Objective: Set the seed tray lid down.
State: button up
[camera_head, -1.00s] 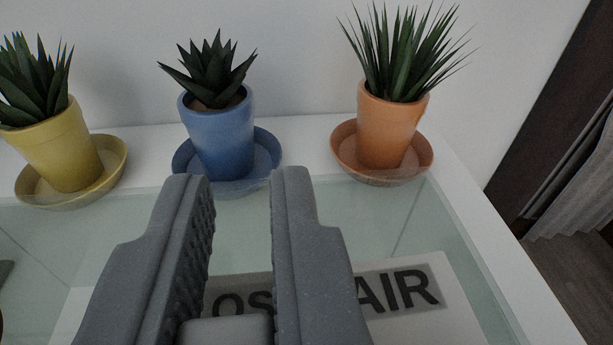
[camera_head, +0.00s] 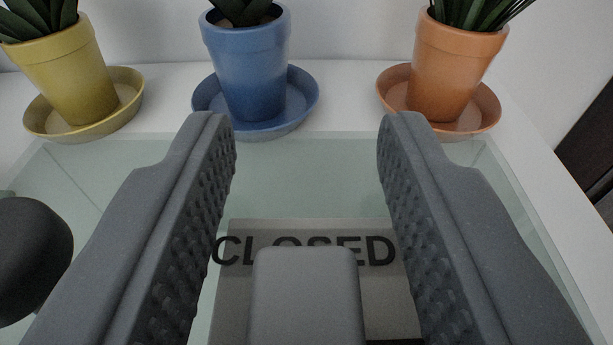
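My gripper (camera_head: 306,125) is open, with a wide gap between its two grey ridged fingers and nothing held between them. It is above a greenish see-through panel (camera_head: 300,170) in the white desk top. I cannot pick out a seed tray lid for certain in this view. My fingers and the grey block between them hide part of the area below.
A grey sign reading "CLOSED" (camera_head: 330,228) lies below my fingers. Yellow (camera_head: 72,85), blue (camera_head: 247,75) and orange (camera_head: 455,70) plant pots stand on saucers along the back. A dark rounded object (camera_head: 32,255) is at the left edge.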

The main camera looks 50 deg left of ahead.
jog(key=shift+s+d+r, duration=0.15)
jog(key=shift+s+d, duration=0.15)
jog(key=shift+d, duration=0.1)
jog(key=p+v, duration=0.3)
jog(key=v, duration=0.8)
jog(key=w+d+r+m+t+h, duration=0.2)
jog(key=w+d+r+t+h, duration=0.15)
jog(key=d+r, duration=0.65)
jog(key=w+d+r+m+t+h, duration=0.25)
jog(key=w+d+r+h, duration=0.25)
jog(key=d+r, duration=0.5)
jog(key=s+d+r+m+h, duration=0.2)
jog(key=s+d+r, duration=0.1)
jog(key=s+r, duration=0.5)
jog(key=s+d+r+m+g+h, duration=0.1)
jog(key=s+d+r+m+h, duration=0.1)
jog(key=s+r, duration=0.6)
notch_tip(320, 180, up, 8)
jog(key=shift+d+f+m, duration=0.2)
jog(key=shift+d+m, duration=0.45)
jog(key=shift+d, duration=0.4)
